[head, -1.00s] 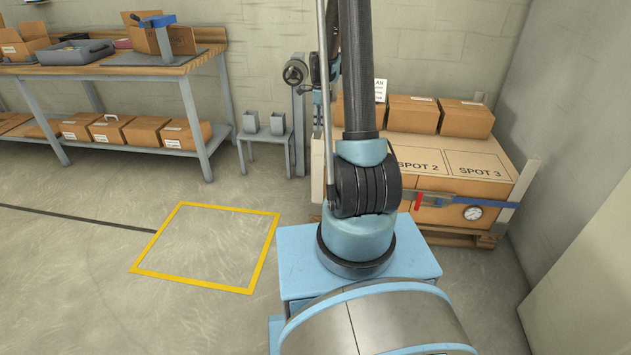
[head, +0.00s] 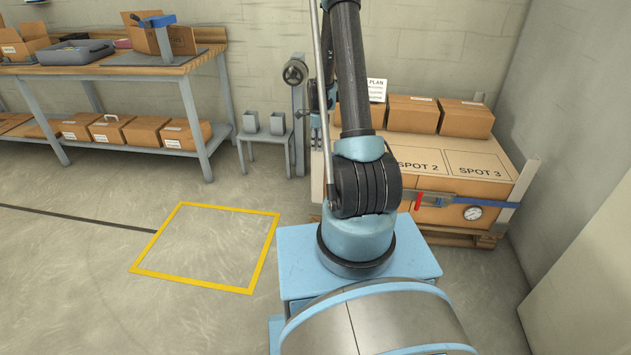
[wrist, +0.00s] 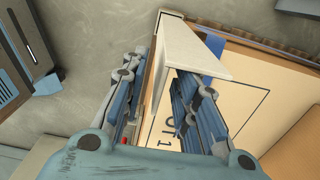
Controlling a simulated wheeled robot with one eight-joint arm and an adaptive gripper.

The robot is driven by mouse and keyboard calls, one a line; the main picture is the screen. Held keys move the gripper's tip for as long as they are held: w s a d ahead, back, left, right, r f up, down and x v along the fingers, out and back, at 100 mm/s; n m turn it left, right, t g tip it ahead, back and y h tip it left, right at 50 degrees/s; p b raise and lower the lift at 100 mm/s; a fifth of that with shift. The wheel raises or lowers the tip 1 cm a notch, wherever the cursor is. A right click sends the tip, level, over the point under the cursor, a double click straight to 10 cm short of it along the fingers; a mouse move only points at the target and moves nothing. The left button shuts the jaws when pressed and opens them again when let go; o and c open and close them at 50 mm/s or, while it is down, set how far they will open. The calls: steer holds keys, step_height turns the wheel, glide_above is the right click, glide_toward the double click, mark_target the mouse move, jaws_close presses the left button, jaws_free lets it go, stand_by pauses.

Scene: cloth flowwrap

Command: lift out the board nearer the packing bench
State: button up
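The board nearer the packing bench is a pale corner board (head: 317,180) at the left edge of the strapped pallet load, partly hidden by my arm in the head view. In the wrist view its pale angled top (wrist: 192,55) lies beyond and between my fingers. My gripper (wrist: 160,72) is open, with one finger on each side of the board's edge; contact cannot be told. The other board (head: 526,180) stands at the right corner of the load. The packing bench (head: 130,68) is at the left.
The load's top (head: 450,145) is marked with spots, and several cartons (head: 466,118) stand at its back. A blue strap (head: 488,202) with a gauge (head: 472,213) crosses its front. The yellow floor square (head: 208,245) is empty.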

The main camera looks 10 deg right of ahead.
steer(key=shift+f, duration=0.25)
jaws_close()
steer(key=shift+r, duration=0.1)
